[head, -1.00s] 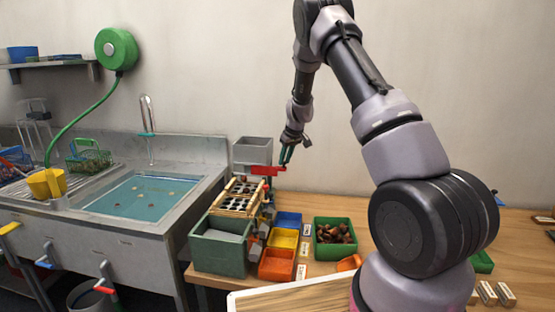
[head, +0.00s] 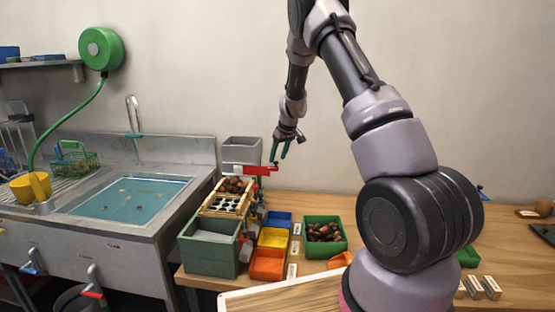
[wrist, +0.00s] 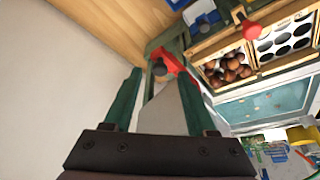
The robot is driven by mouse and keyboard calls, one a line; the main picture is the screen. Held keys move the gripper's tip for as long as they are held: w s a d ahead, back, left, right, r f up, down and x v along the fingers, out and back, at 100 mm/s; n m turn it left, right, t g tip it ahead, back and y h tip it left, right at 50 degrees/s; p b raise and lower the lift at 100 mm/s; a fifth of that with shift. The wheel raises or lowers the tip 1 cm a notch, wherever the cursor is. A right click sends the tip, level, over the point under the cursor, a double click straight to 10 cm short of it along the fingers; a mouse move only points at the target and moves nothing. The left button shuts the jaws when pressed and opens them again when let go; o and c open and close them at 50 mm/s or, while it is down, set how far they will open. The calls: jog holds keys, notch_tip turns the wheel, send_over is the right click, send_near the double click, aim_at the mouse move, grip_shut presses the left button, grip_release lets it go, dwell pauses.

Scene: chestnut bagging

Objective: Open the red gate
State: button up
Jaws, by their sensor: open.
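The red gate (head: 258,170) is a red bar at the foot of the grey hopper (head: 241,151), with a pale plate beside it. It also shows in the wrist view (wrist: 173,63), just beyond my fingers. My gripper (head: 279,155) is open, at the right end of the gate. In the wrist view its two green fingers (wrist: 157,88) stand apart with nothing held between them; I cannot tell whether one touches the gate. Chestnuts (head: 236,186) lie at the top of the sorting rack (head: 225,203), below the hopper; they also show in the wrist view (wrist: 228,68).
Below the rack is a grey-green bin (head: 210,247). Blue (head: 279,220), yellow (head: 273,238) and orange (head: 267,264) trays line its right side. A green tray of chestnuts (head: 324,234) stands further right. The sink (head: 130,200) is at left.

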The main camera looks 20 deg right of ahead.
jog(key=v, duration=0.9)
jog(key=shift+d+r, duration=0.1)
dwell(0.5)
jog(key=s+a+r+m+t+y, duration=0.15)
jog(key=s+r+m, duration=0.25)
jog(key=s+r, duration=1.35)
jog(key=s+a+r+m+t, duration=0.1)
jog(key=s+m, duration=0.1)
jog(key=s, duration=0.9)
jog(key=s+a+r+m+h, duration=0.1)
jog(key=s+r+m, duration=0.1)
jog(key=s, duration=1)
jog(key=shift+r+m+t, duration=0.3)
jog(key=shift+t, duration=0.05)
jog(key=shift+c, duration=0.2)
